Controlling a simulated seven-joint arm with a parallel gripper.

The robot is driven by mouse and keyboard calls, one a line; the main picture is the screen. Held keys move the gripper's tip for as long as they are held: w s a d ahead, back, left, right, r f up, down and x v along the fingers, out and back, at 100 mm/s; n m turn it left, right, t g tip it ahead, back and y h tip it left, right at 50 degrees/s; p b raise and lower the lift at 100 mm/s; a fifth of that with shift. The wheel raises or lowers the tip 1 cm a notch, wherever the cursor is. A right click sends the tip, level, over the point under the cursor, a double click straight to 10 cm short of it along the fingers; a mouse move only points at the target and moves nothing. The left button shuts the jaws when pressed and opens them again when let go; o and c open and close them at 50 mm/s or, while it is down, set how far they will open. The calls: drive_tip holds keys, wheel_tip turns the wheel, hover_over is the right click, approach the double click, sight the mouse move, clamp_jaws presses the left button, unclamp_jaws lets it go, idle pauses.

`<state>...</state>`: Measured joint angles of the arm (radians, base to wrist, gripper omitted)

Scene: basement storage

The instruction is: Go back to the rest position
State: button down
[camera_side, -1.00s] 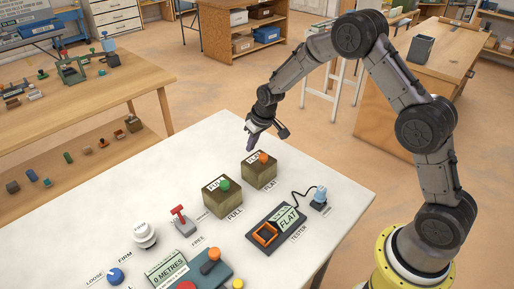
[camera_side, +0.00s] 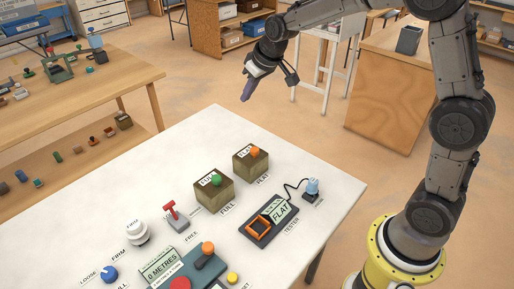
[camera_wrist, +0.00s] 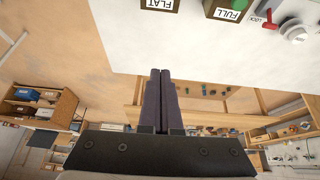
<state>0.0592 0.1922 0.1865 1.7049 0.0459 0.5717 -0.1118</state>
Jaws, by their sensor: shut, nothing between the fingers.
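My gripper (camera_side: 246,96) is in the air above and behind the far edge of the white table (camera_side: 120,185), shut and empty. In the wrist view, the fingers of my gripper (camera_wrist: 159,75) lie together side by side, with the table's edge beyond them. On the table stand a box labelled FLAT with an orange knob (camera_side: 256,152) and a box labelled FULL with a green knob (camera_side: 215,180). Both are apart from my gripper. The arm's upper part runs out of the top of the side view.
The table also holds a tester reading FLAT (camera_side: 279,213), a red lever (camera_side: 171,209), a white FIRM knob (camera_side: 134,227), a blue knob (camera_side: 109,273) and a panel reading 0 METRES (camera_side: 161,266). A wooden bench (camera_side: 120,83) stands at left. Open floor lies behind the table.

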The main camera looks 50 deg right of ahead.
drive_tip(key=s+a+r+t, duration=0.2)
drive_tip(key=s+r, duration=0.9)
drive_tip(key=s, duration=0.6)
drive_tip(key=s+f+g, duration=0.1)
drive_tip(key=s+f, duration=0.2)
drive_tip(key=s, duration=0.5)
drive_tip(key=s+f+g, duration=0.1)
drive_tip(key=s+f, duration=0.3)
drive_tip(key=s, duration=0.4)
drive_tip(key=shift+s+a, duration=0.2)
drive_tip(key=shift+s, duration=0.1)
